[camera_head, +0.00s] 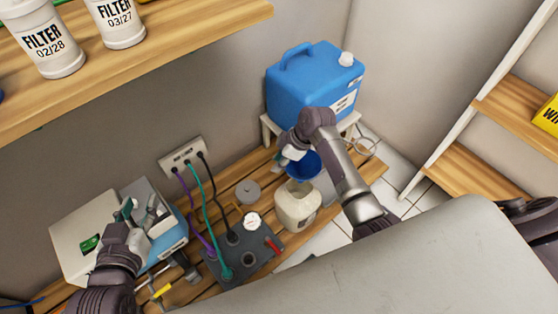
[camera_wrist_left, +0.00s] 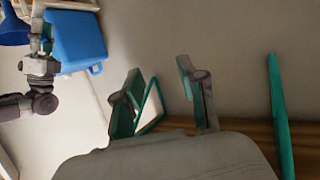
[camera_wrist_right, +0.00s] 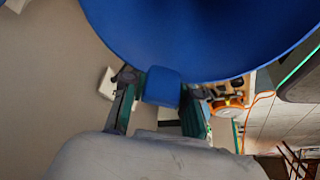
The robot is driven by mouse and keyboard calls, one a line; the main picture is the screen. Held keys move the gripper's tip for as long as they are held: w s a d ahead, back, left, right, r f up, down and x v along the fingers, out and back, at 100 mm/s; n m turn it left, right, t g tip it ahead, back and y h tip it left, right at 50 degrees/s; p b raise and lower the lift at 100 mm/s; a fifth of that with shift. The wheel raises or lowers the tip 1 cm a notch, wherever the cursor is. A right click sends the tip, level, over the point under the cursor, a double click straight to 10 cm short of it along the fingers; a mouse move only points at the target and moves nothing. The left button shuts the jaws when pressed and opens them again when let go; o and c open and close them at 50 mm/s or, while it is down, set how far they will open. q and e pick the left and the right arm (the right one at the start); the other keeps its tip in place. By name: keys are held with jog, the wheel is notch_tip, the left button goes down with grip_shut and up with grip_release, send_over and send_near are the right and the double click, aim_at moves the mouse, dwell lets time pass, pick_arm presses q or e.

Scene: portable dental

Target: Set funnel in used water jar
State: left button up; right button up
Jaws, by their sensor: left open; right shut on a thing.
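The blue funnel (camera_head: 304,165) is in my right gripper (camera_head: 287,157), which is shut on its grip tab. The right wrist view shows the tab between the fingers (camera_wrist_right: 160,95) and the wide funnel bowl (camera_wrist_right: 200,35) above. The cream used water jar (camera_head: 296,208) stands on the wooden bench, just below the funnel in the head view. The funnel's spout is hidden, so I cannot tell whether it is in the jar's mouth. My left gripper (camera_head: 132,214) is open and empty near the white-and-blue box; its spread fingers (camera_wrist_left: 168,90) show in the left wrist view.
A blue water container (camera_head: 312,85) stands behind the jar. Left of the jar are a grey unit (camera_head: 238,262) with a gauge and hoses, and a wall outlet (camera_head: 183,157). A white-and-blue box (camera_head: 85,235) is at far left. A shelf (camera_head: 150,60) with filters overhangs.

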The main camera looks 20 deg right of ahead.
pick_arm(q)
notch_tip(320, 180, up, 15)
jog(key=d+t+h+b, duration=0.2)
jog(key=t+h+b, duration=0.1)
jog(key=t, duration=0.7)
jog(key=shift+b, duration=0.35)
jog(key=shift+s+d, duration=0.1)
jog(key=shift+f, duration=0.2)
jog(key=shift+w+f+g+y+p, duration=0.15)
jog(key=shift+w+f+g+p, duration=0.15)
jog(key=shift+f+g, duration=0.4)
jog(key=shift+w+f+g+y+p, duration=0.15)
jog(key=shift+w+f+g, duration=0.25)
jog(key=shift+f, duration=0.45)
jog(key=shift+r, duration=0.25)
